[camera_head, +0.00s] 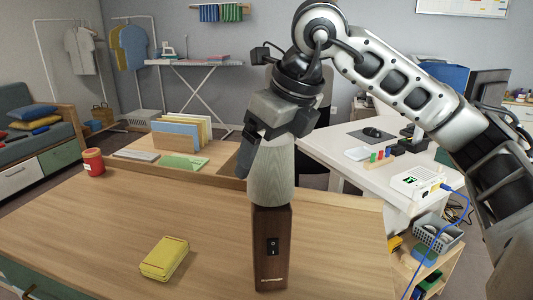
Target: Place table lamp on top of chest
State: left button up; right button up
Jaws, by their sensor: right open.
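The table lamp (271,235) has a dark wooden base with a black switch and a pale grey tapered shade. It stands upright, its foot appearing to rest on the broad wooden top (95,230) near its front middle. This top has green drawer fronts at the lower left and looks like the chest. My right gripper (264,138) is open at the top of the lamp, with one dark finger along the shade's left side. The other finger is hard to make out, and I cannot tell if the gripper touches the shade. My left gripper is not in view.
A yellow box (164,258) lies left of the lamp, and a red jar (93,162) stands at the far left edge. Behind are a low table with a file rack (183,133) and a white desk (345,165). A shelf with baskets (438,233) stands right. The left top is mostly clear.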

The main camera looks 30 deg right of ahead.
pick_arm(q)
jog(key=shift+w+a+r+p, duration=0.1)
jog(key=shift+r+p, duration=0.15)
jog(key=shift+p, duration=0.45)
pick_arm(e)
jog(key=v, duration=1)
jog(key=shift+s+r, duration=0.2)
jog(key=shift+r, duration=0.15)
